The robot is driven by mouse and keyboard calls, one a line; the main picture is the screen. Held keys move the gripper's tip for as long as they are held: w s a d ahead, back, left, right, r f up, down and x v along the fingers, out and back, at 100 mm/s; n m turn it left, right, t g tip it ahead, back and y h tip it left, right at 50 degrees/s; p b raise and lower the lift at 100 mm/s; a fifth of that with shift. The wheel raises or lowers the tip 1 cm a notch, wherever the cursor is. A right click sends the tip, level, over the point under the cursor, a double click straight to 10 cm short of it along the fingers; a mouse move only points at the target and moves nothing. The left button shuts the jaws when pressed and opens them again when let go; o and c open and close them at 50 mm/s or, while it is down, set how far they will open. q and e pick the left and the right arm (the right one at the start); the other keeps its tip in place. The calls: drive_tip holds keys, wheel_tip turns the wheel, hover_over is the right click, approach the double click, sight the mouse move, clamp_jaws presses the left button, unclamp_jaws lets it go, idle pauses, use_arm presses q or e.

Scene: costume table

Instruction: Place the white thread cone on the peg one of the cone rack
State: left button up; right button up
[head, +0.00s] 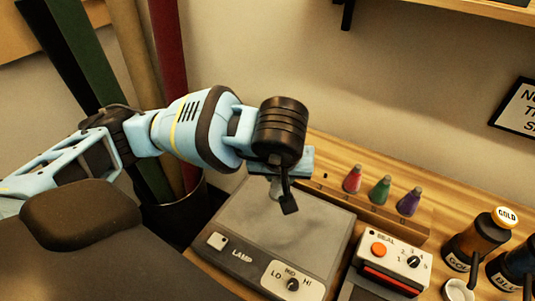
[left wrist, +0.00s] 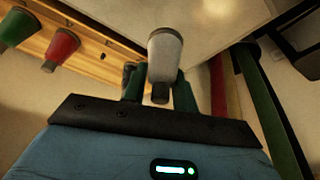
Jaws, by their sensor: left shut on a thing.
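The white thread cone (left wrist: 165,55) is held between the fingers of my left gripper (left wrist: 158,90), its wide end away from the palm in the left wrist view. In the head view my left gripper (head: 282,190) is over the back part of the lamp box, left of the rack, and mostly hides the pale cone (head: 274,187). The wooden cone rack (head: 398,222) bears a red cone (head: 352,179), a green cone (head: 380,189) and a purple cone (head: 409,202). Its left end has no cone. My right gripper is not in view.
The grey lamp box (head: 255,240) with a knob lies in front of the rack's left part. Fabric rolls (head: 170,80) stand behind my left arm.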

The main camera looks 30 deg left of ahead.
use_arm(q)
drive_tip(key=shift+w, duration=0.1)
drive_tip(key=w+a, duration=0.2)
drive_tip(key=w, duration=0.2)
drive_tip(key=w+a+f, duration=0.1)
drive_tip(key=w+a, duration=0.2)
drive_tip(key=w, duration=0.1)
drive_tip(key=w+a, duration=0.2)
drive_tip(key=w, duration=0.2)
drive_tip(key=shift+w+a+f+p, duration=0.2)
drive_tip(key=shift+w+a+p, duration=0.15)
drive_tip(key=shift+a, duration=0.05)
drive_tip(key=shift+w+a, duration=0.15)
drive_tip(key=shift+w, duration=0.1)
wheel_tip(320, 180, down, 3)
drive_tip(key=shift+w+f, duration=0.1)
drive_tip(key=shift+f, duration=0.2)
